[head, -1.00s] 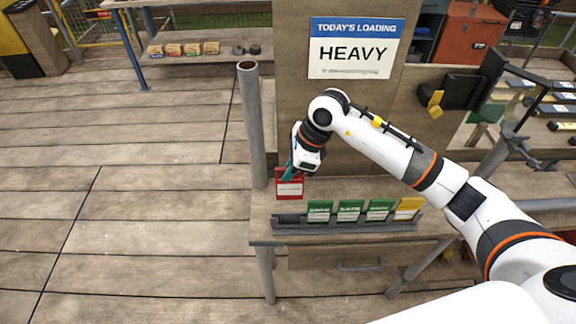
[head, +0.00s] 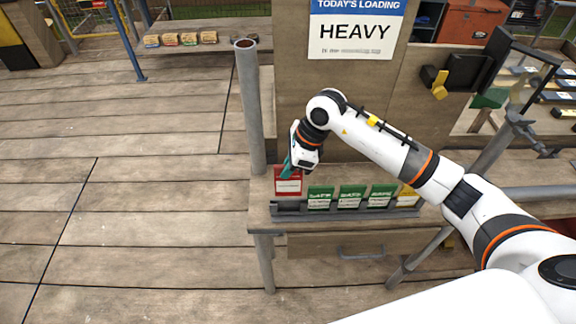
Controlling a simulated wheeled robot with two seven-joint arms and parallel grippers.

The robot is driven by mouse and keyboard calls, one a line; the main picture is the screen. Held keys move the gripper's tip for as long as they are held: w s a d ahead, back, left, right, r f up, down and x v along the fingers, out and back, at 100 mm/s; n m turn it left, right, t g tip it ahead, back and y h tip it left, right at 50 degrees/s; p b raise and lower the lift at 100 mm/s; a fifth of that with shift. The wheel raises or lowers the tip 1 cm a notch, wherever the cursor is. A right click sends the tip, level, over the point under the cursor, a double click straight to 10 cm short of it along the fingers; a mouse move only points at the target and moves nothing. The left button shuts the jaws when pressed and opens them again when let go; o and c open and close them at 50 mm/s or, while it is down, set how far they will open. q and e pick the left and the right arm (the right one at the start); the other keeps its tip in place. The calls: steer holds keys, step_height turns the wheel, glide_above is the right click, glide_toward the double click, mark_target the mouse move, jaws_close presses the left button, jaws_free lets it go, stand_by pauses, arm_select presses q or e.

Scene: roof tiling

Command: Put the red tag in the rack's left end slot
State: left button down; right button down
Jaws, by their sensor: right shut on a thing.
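The red tag (head: 288,186) with a white label is upright at the left end of the grey rack (head: 345,213). My right gripper (head: 290,169) is shut on its top edge from above. The tag's lower edge is at or just above the rack's left end slot; I cannot tell whether it is seated. Several green tags (head: 351,195) stand in the rack to its right, and a yellow tag (head: 408,196) stands at the right end, partly behind my arm. My left gripper is not in view.
The rack sits on a wooden bench (head: 259,217) with a drawer below. A grey post (head: 249,105) rises close to the left of the red tag. A board with a "HEAVY" sign (head: 356,38) stands behind. The deck at left is clear.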

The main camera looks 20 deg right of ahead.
mark_target(288, 189)
steer(key=shift+f+b, duration=3.85)
steer(key=shift+f, duration=0.45)
steer(key=c, duration=1.4)
jaws_free()
steer(key=shift+c, duration=0.2)
